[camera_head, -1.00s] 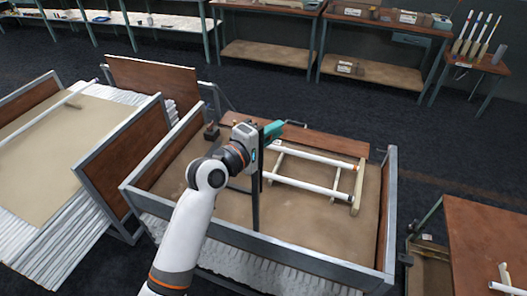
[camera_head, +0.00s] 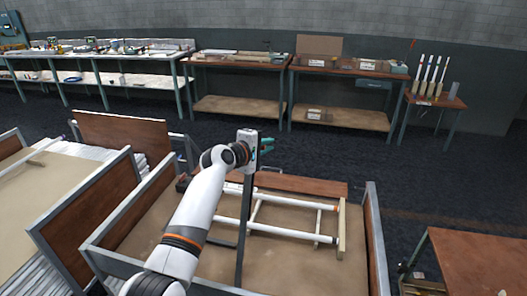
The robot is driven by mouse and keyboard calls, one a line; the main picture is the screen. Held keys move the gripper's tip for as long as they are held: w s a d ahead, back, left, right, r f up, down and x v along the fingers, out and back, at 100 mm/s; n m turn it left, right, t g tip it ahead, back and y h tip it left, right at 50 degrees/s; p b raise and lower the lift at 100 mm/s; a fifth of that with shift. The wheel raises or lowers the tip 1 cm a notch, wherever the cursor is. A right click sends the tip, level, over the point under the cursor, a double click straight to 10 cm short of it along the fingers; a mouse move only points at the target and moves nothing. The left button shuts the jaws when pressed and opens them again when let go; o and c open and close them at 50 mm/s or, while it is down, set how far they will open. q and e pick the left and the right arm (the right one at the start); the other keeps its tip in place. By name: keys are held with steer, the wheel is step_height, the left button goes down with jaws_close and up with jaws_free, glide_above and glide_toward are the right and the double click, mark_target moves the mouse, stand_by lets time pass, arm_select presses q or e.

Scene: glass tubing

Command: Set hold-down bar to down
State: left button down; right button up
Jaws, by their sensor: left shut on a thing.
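The hold-down bar looks to be the dark grey metal bar (camera_head: 245,218) that runs up from the front of the open cart to my left gripper. My left gripper (camera_head: 265,147), with teal fingers, is at its upper end and shut on it. The grip itself is partly hidden by the wrist. The bar appears upright or tilted; I cannot tell its exact angle. A frame of white tubes (camera_head: 288,232) with a wooden end piece (camera_head: 341,230) lies in the cart to the right of the bar. My right gripper is out of view.
The cart's metal rim (camera_head: 377,240) and brown side panels (camera_head: 118,205) stand around the tubes. A second cart is at the left. A brown table (camera_head: 480,262) is at the lower right. Workbenches (camera_head: 240,62) line the back, with dark floor between.

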arm_select(q)
steer(key=shift+w+d+f+g, duration=0.1)
steer(key=shift+w+f+g, duration=0.05)
steer(key=shift+f, duration=0.4)
steer(key=shift+w+f+g, duration=0.1)
steer(key=shift+f+g, duration=0.05)
steer(key=shift+f, duration=0.35)
steer(key=c, duration=1.4)
jaws_free()
steer(key=shift+w+r, duration=0.1)
steer(key=shift+r, duration=0.25)
steer(key=shift+s+a+r, duration=0.1)
steer(key=shift+s+a, duration=0.2)
steer(key=b+v, duration=0.2)
steer(key=v, duration=0.9)
steer(key=shift+s, duration=0.2)
